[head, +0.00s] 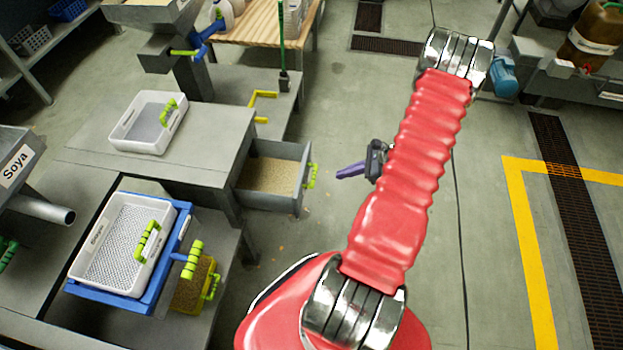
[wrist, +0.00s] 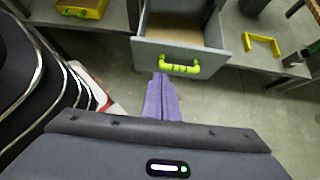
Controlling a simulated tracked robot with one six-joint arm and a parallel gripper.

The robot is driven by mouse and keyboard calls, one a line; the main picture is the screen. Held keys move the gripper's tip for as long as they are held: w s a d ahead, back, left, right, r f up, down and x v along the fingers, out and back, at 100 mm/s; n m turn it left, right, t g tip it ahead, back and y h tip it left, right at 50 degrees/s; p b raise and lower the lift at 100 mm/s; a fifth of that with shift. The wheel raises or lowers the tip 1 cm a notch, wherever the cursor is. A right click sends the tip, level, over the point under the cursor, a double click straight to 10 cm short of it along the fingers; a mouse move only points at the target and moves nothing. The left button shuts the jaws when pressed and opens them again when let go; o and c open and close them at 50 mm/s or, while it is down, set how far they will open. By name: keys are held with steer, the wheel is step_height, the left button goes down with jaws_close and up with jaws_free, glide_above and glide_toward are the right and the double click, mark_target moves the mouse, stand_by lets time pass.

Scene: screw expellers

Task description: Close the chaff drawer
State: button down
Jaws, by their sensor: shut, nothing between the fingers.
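The chaff drawer (head: 267,201) is a grey drawer pulled out from under the grey bench, with tan loose material inside. Its yellow-green handle (head: 311,176) is on the front panel, facing my gripper. In the wrist view the drawer front (wrist: 207,62) and its handle (wrist: 180,67) are at the top centre. My gripper (head: 340,173) has purple fingers, shut and empty, pointing at the drawer front. In the wrist view the fingertips (wrist: 160,77) appear just below and left of the handle. I cannot tell whether they touch it; the head view shows a gap.
A white sieve tray (head: 125,135) sits on the bench. Another tray (head: 83,262) rests in a blue frame (head: 158,290) at lower left, near a yellow bin (head: 190,293). A yellow bracket (head: 262,95) is on the bench behind. Floor right of the drawer is clear.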

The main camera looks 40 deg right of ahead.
steer(key=shift+w, duration=0.1)
glide_toward(302, 182)
steer(key=s+f+x, duration=0.1)
steer(key=x, duration=0.4)
steer(key=shift+w+a+r, duration=0.2)
steer(key=shift+w+r, duration=0.05)
steer(key=shift+w, duration=0.35)
stand_by(0.4)
